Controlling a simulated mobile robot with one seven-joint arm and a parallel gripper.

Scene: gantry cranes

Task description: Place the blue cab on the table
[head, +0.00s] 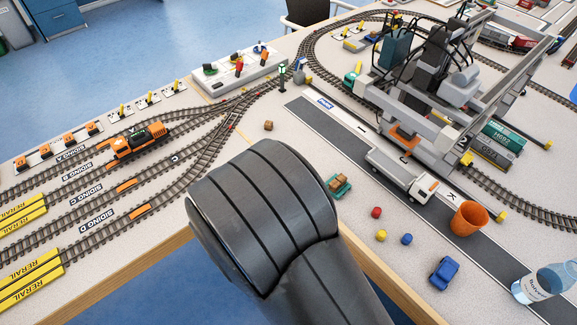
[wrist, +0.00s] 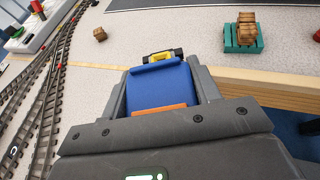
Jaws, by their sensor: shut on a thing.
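My gripper (wrist: 160,72) is shut on the blue cab (wrist: 158,90) in the wrist view. The cab has a flat blue panel, a black-and-yellow part at its far end and an orange strip at its near end. The gripper and held cab are hidden behind my arm in the head view. The table (head: 295,130) has a pale speckled top, which also shows beyond the cab in the wrist view (wrist: 185,35). I cannot tell whether the cab touches it. A small blue vehicle (head: 443,273) stands on the table at the lower right.
Tracks with an orange locomotive (head: 140,141) lie at left. A grey gantry crane (head: 430,80), a white truck (head: 402,172), an orange cup (head: 469,218) and a bottle (head: 543,283) stand at right. A teal pallet (head: 339,185) sits near the wooden front edge.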

